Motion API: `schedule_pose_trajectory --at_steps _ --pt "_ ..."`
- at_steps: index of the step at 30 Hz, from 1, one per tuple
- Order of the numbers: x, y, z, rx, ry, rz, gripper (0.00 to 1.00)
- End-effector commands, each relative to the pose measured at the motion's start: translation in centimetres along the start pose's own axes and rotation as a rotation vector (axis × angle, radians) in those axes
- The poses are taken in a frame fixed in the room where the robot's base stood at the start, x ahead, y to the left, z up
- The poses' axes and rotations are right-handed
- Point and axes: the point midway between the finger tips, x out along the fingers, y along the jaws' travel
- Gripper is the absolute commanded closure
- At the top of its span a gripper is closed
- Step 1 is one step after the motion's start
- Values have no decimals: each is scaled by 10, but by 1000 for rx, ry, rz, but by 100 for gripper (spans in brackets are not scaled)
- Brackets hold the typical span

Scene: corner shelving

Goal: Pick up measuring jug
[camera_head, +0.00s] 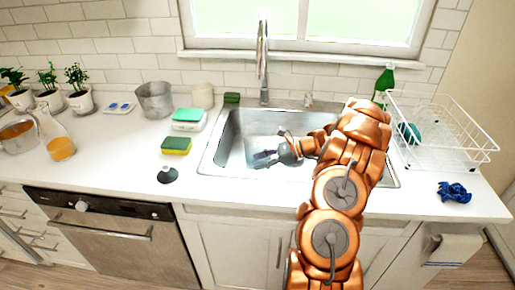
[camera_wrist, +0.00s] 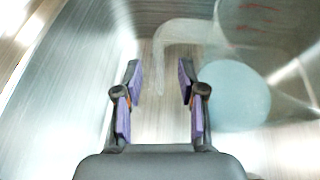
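The measuring jug (camera_wrist: 262,35) is clear with red markings and lies in the metal sink, at the upper right of the wrist view. Its pale handle (camera_wrist: 160,50) curves out to the left, ahead of my fingertips, and its round base (camera_wrist: 233,95) shows to the right of my right finger. My gripper (camera_wrist: 160,80) is open, with nothing between its purple-padded fingers. In the head view my gripper (camera_head: 264,158) reaches down into the sink (camera_head: 225,150); I cannot make out the jug clearly there.
The sink walls surround my gripper. A white wire dish rack (camera_head: 450,125) and blue cloth (camera_head: 454,192) are at the right. Sponges (camera_head: 176,146), a metal pot (camera_head: 155,100) and a glass pitcher with orange liquid (camera_head: 58,140) stand on the left counter. The faucet (camera_head: 262,60) rises behind the sink.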

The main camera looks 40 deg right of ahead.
Motion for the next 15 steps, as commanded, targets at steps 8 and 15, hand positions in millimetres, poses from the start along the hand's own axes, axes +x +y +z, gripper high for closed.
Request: schedule_pose_trajectory --at_steps 8,15 --pt "19 0 0 -1 2 0 60" --pt "18 0 0 -2 2 -1 67"
